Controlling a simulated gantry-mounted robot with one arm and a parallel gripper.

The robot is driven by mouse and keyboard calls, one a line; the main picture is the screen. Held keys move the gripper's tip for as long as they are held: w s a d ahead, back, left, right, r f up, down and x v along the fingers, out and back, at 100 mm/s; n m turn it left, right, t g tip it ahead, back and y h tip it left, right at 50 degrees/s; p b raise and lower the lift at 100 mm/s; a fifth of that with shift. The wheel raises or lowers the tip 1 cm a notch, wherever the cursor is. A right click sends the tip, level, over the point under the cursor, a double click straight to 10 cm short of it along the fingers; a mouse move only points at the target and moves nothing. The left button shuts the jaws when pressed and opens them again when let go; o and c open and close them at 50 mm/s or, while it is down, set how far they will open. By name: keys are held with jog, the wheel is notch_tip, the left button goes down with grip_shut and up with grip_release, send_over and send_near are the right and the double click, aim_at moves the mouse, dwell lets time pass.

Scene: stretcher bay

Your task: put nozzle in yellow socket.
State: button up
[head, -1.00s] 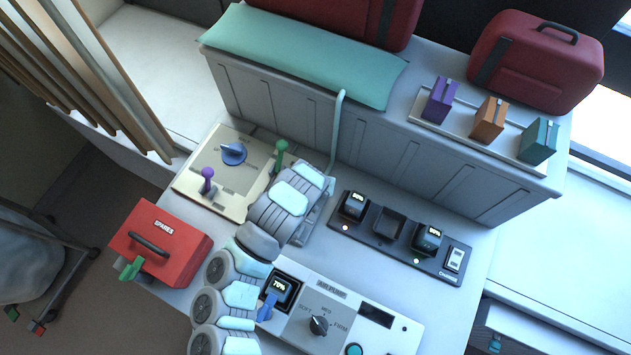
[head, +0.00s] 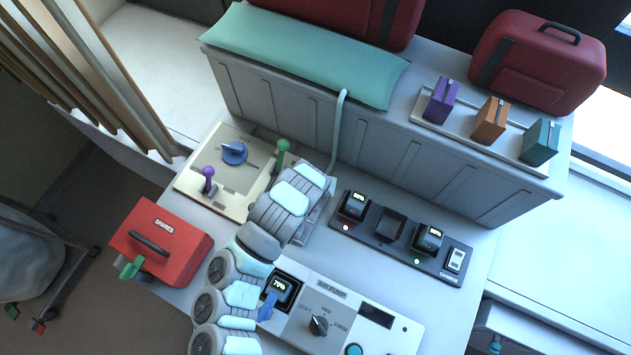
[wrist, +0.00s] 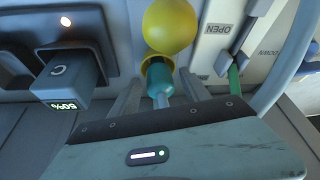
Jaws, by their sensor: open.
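The teal nozzle (wrist: 160,79) shows in the wrist view with its end inside the yellow socket (wrist: 146,61). How deep it sits is hard to tell. A round yellow cap (wrist: 170,26) stands just above the socket. My gripper (wrist: 161,88) is open, with one finger on each side of the nozzle and its pale stem. Gaps show between the fingers and the nozzle. In the head view, my arm hides the nozzle, the socket and my fingers. A pale teal hose (head: 338,130) runs down behind my arm; it also curves along the right in the wrist view (wrist: 290,70).
A charger strip (head: 385,262) with black batteries lies right of my arm. A panel with a blue knob (head: 235,153) and levers lies left. A pump box (head: 365,338) and a red spares box (head: 163,243) stand nearer. A green lever (wrist: 234,78) is close right of my fingers.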

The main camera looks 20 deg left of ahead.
jog(key=v, duration=1.2)
jog(key=shift+r, duration=0.15)
